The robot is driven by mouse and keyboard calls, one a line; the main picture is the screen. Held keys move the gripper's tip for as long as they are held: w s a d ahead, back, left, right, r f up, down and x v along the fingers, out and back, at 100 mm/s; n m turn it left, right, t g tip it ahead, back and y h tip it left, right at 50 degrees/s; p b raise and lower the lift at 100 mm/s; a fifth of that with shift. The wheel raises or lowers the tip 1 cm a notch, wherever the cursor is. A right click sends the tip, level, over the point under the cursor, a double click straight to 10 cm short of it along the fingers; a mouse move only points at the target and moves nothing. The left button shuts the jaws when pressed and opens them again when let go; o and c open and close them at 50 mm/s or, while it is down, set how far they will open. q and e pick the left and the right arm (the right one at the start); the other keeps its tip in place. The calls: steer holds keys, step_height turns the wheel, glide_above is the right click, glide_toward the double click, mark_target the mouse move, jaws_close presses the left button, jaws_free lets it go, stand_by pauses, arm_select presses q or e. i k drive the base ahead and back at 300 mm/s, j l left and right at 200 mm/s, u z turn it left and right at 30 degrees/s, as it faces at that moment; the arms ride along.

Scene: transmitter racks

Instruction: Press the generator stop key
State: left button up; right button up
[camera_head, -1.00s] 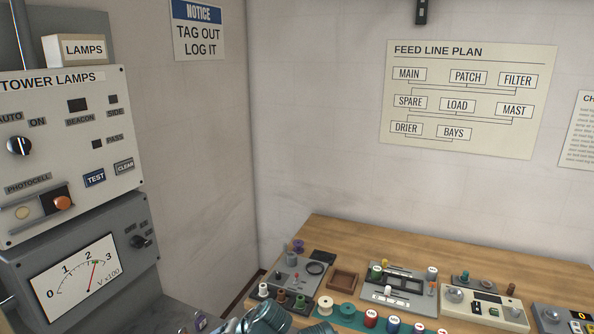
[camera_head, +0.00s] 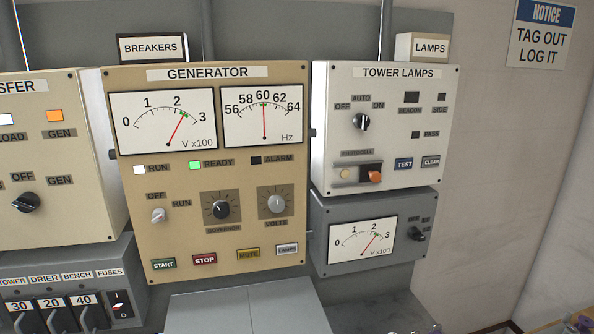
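The generator panel (camera_head: 240,228) is a tan box in the middle of the head view. Its stop key is a red key marked STOP (camera_head: 205,258) on the bottom row, between the green START key (camera_head: 163,264) and the yellow MUTE key (camera_head: 248,253). The RUN lamp (camera_head: 139,170) looks white and the READY lamp (camera_head: 195,166) is green. The ALARM lamp (camera_head: 256,160) is dark. The volts needle points a little past 2 and the Hz needle at about 60.
The TOWER LAMPS panel (camera_head: 400,190) is to the right, above a grey meter box (camera_head: 330,258). A transfer panel (camera_head: 80,180) stands to the left, above a fuse box (camera_head: 60,262). A grey surface (camera_head: 240,310) lies below the generator panel.

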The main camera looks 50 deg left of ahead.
mark_target(210, 259)
steer(key=u, duration=2.4)
